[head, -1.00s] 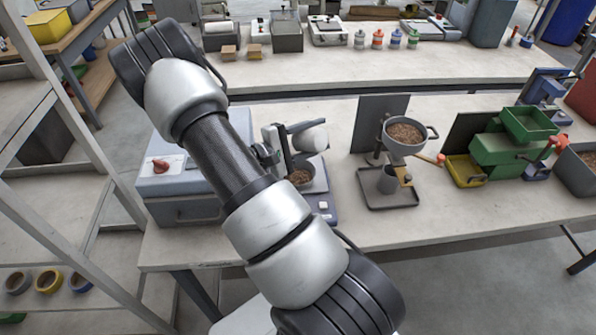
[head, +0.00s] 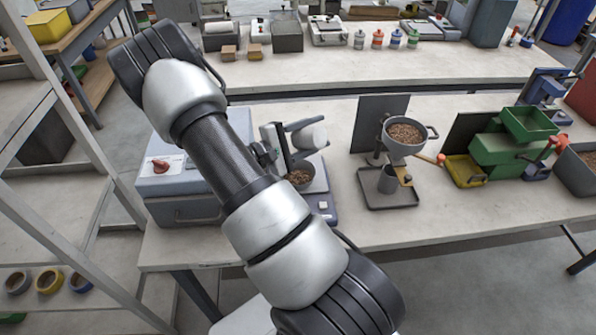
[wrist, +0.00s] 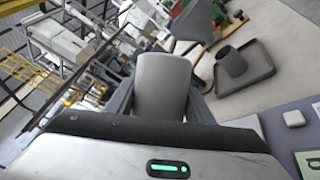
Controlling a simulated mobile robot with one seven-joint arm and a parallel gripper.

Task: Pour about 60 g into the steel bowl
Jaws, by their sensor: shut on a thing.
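My gripper (head: 290,138) is shut on a pale grey cup (head: 309,139). The cup is strongly tilted and hangs over the steel bowl (head: 309,184). In the wrist view the cup (wrist: 163,84) sits between the two fingers; its inside is hidden. The bowl rests on a blue-grey scale (head: 323,206) and has brown pellets (head: 298,176) in it. My gripper and the cup hide part of the bowl and scale. I cannot make out a falling stream or a readout.
Right of the scale stands a grey hopper (head: 405,151) full of pellets, with a second cup (head: 388,181) below it on a dark tray (head: 388,203). A blue-grey box (head: 170,183) stands left. Green machinery (head: 500,148) is farther right. The bench front is clear.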

